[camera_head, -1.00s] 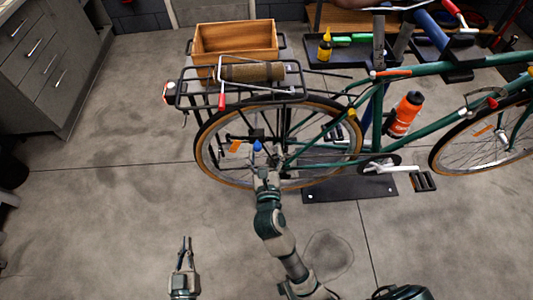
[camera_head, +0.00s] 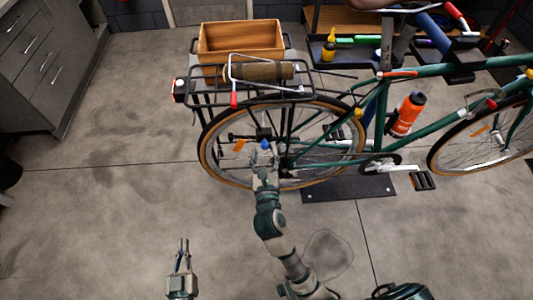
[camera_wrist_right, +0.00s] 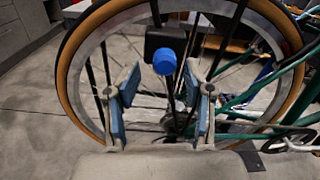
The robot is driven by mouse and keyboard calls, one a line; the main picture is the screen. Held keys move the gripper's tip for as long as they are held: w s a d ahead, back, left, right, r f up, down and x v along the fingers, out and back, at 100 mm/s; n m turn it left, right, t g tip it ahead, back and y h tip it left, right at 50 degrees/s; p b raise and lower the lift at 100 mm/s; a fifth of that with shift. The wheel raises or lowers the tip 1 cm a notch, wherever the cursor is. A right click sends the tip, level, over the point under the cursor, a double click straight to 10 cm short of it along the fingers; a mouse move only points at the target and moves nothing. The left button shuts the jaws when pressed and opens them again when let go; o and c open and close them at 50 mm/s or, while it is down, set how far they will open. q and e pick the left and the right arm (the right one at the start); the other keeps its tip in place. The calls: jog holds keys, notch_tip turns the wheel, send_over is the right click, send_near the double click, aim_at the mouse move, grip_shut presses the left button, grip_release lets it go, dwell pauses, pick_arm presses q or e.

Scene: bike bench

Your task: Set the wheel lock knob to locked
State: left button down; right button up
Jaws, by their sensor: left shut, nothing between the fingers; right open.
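A round blue knob (camera_head: 265,145), which I take as the wheel lock knob, sits near the hub of the rear wheel (camera_head: 204,150). My left gripper (camera_head: 183,243) is shut and empty, low at the left over the floor.
The green bike (camera_head: 437,122) stands over a dark floor plate (camera_head: 340,190). Its rear rack (camera_head: 205,97) carries a rolled bundle (camera_head: 258,72) and a red-tipped bar. A wooden box (camera_head: 240,43) is behind. The left floor is clear.

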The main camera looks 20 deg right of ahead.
jog(key=v, duration=1.2)
jog(key=shift+a, duration=0.2)
jog(key=shift+d, duration=0.15)
jog(key=shift+d, duration=0.2)
